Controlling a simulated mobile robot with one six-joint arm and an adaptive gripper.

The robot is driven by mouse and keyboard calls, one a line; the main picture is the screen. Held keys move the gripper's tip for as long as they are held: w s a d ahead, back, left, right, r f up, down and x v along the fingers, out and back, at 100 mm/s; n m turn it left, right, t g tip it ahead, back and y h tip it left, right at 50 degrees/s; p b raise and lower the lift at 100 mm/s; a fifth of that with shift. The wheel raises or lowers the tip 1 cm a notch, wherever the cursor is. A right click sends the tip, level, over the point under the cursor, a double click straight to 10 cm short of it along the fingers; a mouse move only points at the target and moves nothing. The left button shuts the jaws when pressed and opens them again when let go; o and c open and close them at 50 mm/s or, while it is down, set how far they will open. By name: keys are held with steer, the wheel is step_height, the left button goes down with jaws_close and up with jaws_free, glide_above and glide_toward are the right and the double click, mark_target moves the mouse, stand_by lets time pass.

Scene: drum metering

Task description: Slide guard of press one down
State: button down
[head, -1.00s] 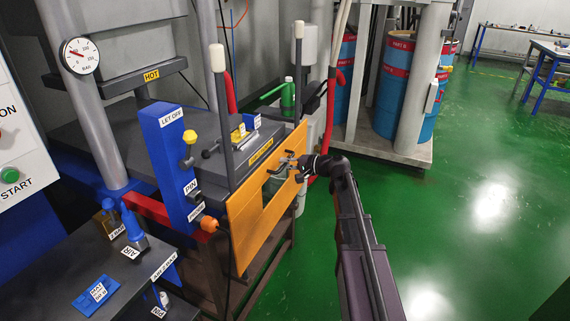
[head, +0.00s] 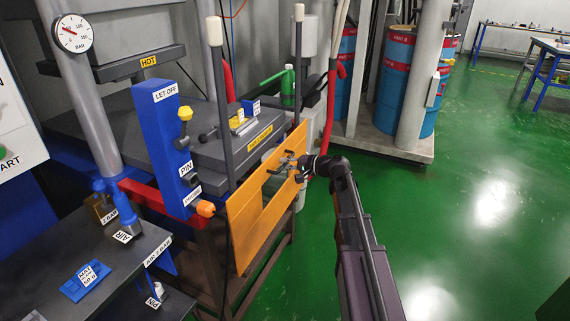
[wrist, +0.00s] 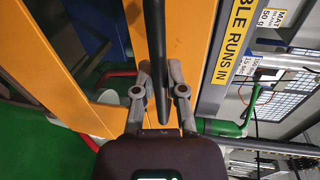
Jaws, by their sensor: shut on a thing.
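The guard (head: 243,238) is an orange panel with a window in it, in front of the press between two dark upright posts with white tips. It fills the left of the wrist view (wrist: 50,70). My gripper (head: 285,163) is at the guard's upper right part. In the wrist view my gripper (wrist: 160,88) has its fingers on either side of a dark bar (wrist: 156,40), which looks like the guard's handle. The fingers are shut on it. The bar's far end is hidden.
A blue post (head: 170,140) with labels and an orange knob (head: 205,208) stands left of the guard. A dark side table (head: 125,265) is at the lower left. Blue drums (head: 397,75) stand behind. Green floor (head: 480,230) is clear at the right.

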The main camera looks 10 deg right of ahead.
steer(key=c, duration=0.7)
jaws_free()
steer(key=shift+f, duration=0.3)
steer(key=shift+r, duration=0.1)
steer(key=v, duration=0.4)
steer(key=f+v, duration=0.1)
steer(key=v, duration=0.3)
steer(key=f+v, duration=0.1)
steer(key=v, duration=0.4)
steer(key=shift+s+d+f, duration=0.15)
steer(key=shift+s+f, duration=0.05)
steer(key=shift+f, duration=0.05)
